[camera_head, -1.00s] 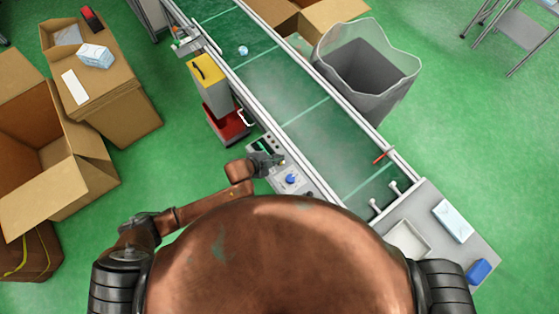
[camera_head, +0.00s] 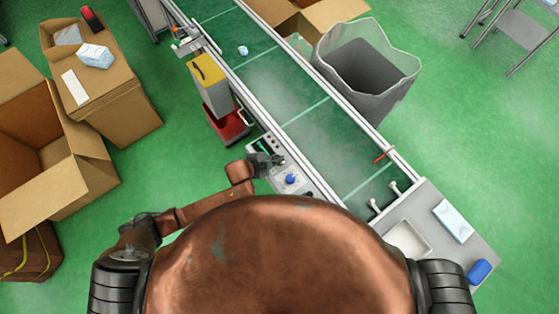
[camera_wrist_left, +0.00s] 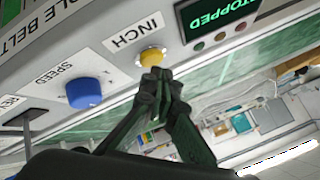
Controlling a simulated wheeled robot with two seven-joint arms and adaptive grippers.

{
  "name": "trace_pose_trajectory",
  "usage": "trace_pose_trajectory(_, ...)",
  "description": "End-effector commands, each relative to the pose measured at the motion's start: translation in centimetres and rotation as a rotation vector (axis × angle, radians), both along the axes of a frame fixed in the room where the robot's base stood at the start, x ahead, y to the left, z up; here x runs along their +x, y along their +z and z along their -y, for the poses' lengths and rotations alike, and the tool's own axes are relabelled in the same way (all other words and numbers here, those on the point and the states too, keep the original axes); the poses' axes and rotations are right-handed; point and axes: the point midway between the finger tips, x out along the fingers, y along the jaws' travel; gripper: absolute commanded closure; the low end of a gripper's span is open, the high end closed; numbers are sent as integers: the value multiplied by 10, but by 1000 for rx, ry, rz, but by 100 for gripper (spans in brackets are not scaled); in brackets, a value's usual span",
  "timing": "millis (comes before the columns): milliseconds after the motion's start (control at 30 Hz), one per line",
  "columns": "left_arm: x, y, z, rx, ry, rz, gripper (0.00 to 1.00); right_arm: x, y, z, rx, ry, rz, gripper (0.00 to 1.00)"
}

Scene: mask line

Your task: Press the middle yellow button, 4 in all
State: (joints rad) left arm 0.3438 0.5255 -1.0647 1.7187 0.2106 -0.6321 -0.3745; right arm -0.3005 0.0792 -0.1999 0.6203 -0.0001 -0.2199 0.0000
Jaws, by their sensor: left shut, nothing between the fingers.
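The yellow button (camera_wrist_left: 152,57), labelled INCH, sits on the light grey control panel (camera_wrist_left: 112,68) in the left wrist view. It lies between a blue SPEED knob (camera_wrist_left: 83,92) and a screen (camera_wrist_left: 217,17) reading STOPPED. My left gripper (camera_wrist_left: 158,74) is shut and empty, its fingertips right at the button and covering its lower edge. I cannot tell whether they touch or press it. In the head view my left gripper (camera_head: 277,160) is over the panel beside the belt and the button is not clear. My right gripper is not in view.
The green conveyor belt (camera_head: 300,95) runs behind the panel, with a small pale item (camera_head: 243,50) on it. A yellow-topped grey box (camera_head: 207,72) stands left of the belt near the panel. A grey bin (camera_head: 365,75) stands beyond the belt. Open cartons (camera_head: 45,165) lie at left.

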Motion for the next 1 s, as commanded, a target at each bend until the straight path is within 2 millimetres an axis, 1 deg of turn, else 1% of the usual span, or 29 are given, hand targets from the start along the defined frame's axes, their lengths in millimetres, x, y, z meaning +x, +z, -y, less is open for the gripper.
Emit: trace_pose_trajectory(1000, 0, -9, 0, 0, 0, 0, 100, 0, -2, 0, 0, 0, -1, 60)
